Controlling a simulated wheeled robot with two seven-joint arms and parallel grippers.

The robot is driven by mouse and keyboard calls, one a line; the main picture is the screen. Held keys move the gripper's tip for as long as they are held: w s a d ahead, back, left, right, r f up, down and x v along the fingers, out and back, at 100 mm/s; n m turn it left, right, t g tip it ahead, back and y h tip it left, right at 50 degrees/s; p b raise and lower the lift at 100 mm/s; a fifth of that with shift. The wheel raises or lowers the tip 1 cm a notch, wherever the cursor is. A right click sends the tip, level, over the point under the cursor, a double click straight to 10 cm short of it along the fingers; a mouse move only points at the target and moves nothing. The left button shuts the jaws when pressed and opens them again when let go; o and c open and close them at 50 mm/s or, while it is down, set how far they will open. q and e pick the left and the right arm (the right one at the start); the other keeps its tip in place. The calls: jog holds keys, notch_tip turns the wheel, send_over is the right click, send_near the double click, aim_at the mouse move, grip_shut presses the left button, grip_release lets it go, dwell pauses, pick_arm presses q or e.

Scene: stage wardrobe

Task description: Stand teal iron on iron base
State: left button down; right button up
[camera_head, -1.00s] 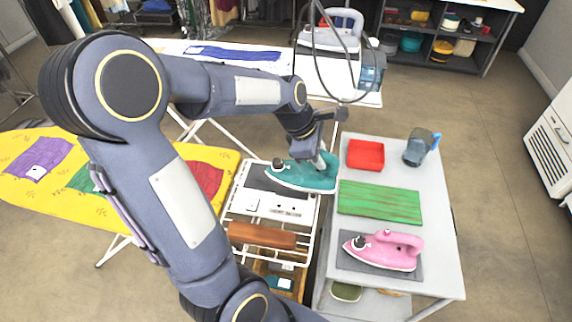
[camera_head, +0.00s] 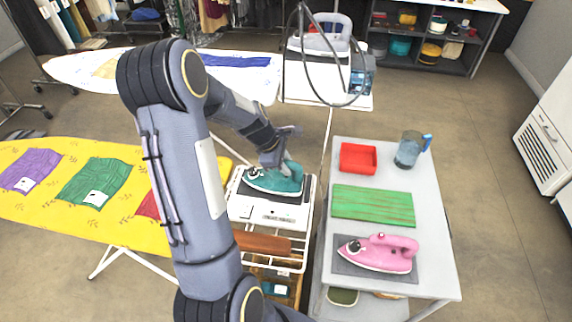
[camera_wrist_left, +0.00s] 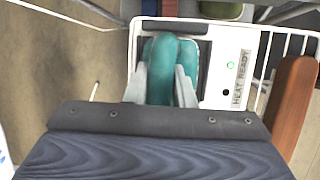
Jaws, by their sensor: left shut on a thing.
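The teal iron (camera_head: 278,181) is level, nose to the left, over the dark pad (camera_head: 300,198) of the white iron base (camera_head: 262,213) beside the yellow ironing board. I cannot tell whether its sole touches the pad. My left gripper (camera_head: 274,160) is shut on the iron's handle from above. In the left wrist view, the teal handle (camera_wrist_left: 161,70) sits between the two fingers (camera_wrist_left: 160,88), and the base's white panel (camera_wrist_left: 228,62) with a green light and "HEAT READY" label shows beside it. My right gripper is out of view.
A white table (camera_head: 435,235) on the right holds a red tray (camera_head: 358,158), a grey jug (camera_head: 408,150), a green board (camera_head: 373,206) and a pink iron (camera_head: 378,253) on a grey mat. A brown roll (camera_head: 262,243) lies in front of the base. A steam station (camera_head: 330,45) stands behind.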

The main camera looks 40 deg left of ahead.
aim_at(271, 181)
pick_arm(q)
jog(key=shift+f, duration=0.2)
jog(key=c, duration=1.2)
grip_release()
jog(key=shift+c, duration=0.2)
jog(key=shift+r, duration=0.25)
jog(key=v, duration=1.1)
jog(key=s+d+r+m, duration=0.3)
jog(key=d+r+m, duration=0.1)
jog(key=d, duration=0.1)
jog(key=s+d+r+m+t, duration=0.1)
jog(key=s+d+m, duration=1.4)
jog(key=m, duration=0.2)
jog(key=shift+m+t+h, duration=0.3)
jog(key=shift+h, duration=0.1)
